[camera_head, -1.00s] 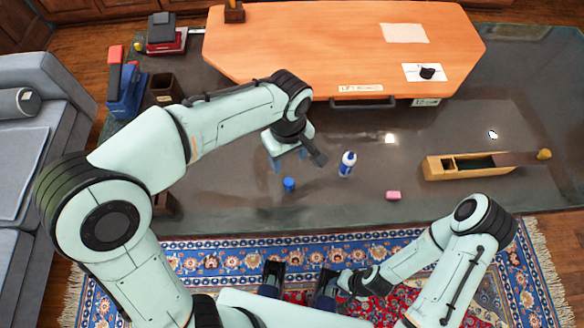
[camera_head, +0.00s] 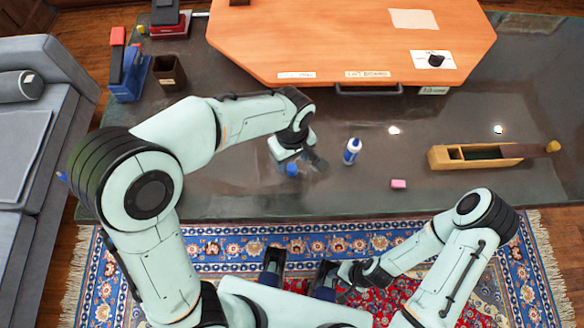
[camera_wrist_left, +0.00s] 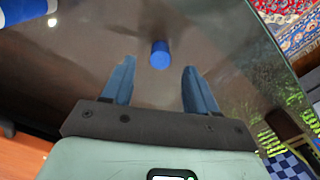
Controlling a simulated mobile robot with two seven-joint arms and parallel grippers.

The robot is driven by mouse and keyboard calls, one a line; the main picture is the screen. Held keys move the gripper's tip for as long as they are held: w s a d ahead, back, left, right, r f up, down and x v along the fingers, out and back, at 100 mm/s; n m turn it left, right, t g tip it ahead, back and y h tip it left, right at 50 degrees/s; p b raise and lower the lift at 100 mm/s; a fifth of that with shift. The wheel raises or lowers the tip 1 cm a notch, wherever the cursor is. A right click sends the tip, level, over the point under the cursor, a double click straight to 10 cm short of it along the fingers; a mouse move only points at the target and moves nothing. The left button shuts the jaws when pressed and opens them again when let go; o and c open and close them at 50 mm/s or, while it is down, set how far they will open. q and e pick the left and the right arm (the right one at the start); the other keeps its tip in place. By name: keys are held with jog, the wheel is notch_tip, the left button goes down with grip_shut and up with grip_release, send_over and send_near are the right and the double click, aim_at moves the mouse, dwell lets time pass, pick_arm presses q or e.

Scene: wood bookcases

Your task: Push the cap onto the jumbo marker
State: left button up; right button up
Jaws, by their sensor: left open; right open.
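The blue cap (camera_head: 292,169) is a short cylinder standing on the dark glossy tabletop. My left gripper (camera_head: 300,162) is open and low over the tabletop, right at the cap. In the left wrist view, the cap (camera_wrist_left: 160,54) lies ahead, centred between the two blue fingers, and is not gripped. The jumbo marker (camera_head: 352,151), white with blue parts, stands apart to the right of my left gripper. Part of a white and blue thing, likely the marker (camera_wrist_left: 28,10), shows in that wrist view's top-left corner. My right gripper (camera_head: 325,280) is empty over the rug, partly hard to make out.
A pink eraser (camera_head: 398,184) lies right of the marker. A long wooden box (camera_head: 478,157) sits farther right. An orange raised desk board (camera_head: 350,35) fills the back. A dark cup (camera_head: 169,72) and a blue-red stapler-like object (camera_head: 126,70) stand at left. The front middle is clear.

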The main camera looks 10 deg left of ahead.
aim_at(292, 167)
pick_arm(q)
notch_tip(292, 167, down, 5)
jog(key=shift+f+b, duration=0.1)
jog(key=shift+b, duration=0.45)
grip_shut()
